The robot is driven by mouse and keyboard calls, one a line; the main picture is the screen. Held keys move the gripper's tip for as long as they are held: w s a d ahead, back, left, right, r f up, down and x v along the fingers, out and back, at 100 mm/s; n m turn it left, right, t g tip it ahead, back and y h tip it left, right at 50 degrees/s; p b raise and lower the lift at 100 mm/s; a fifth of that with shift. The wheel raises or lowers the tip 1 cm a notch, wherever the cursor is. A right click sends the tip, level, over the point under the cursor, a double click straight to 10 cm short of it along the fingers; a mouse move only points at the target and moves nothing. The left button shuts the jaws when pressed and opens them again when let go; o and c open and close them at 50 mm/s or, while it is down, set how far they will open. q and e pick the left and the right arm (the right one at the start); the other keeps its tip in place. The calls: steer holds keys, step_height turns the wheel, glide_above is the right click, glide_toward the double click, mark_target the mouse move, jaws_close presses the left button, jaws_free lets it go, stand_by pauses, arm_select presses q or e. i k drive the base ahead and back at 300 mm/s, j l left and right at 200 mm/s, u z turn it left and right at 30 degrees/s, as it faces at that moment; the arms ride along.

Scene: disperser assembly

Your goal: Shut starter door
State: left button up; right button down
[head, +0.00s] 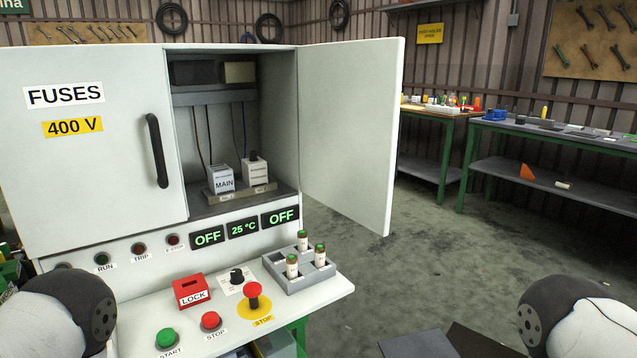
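The cabinet (45,261) stands at the left with an opening in its right half. A plain white door (348,125), likely the starter door, is hinged at the right of that opening and swung wide open toward me; I see no handle or label on its visible face. Inside the opening are a block marked MAIN (223,181) and a second white block with a dark knob (256,172). The left door (90,190), marked FUSES 400 V, looks closed and has a black handle (157,150). Both grippers are outside the view; only parts of my arms show at the bottom corners.
Below the doors, a shelf carries a red LOCK block (191,290), buttons, a red mushroom stop (253,292) and a grey tray (299,283) holding several cylindrical fuses. Green-framed benches (563,189) stand at the back right.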

mark_target(349, 93)
steer(key=i+l+u, duration=0.35)
steer(key=l, duration=0.15)
steer(key=i+l+u, duration=0.15)
steer(key=l+u, duration=0.15)
steer(key=l, duration=0.25)
steer(key=i+l+u, duration=0.15)
steer(key=l+u, duration=0.2)
steer(key=l, duration=0.25)
steer(key=i+l+u, duration=0.1)
steer(key=l+u, duration=0.2)
steer(key=l, duration=0.35)
steer(key=l+u, duration=0.35)
steer(key=l, duration=0.3)
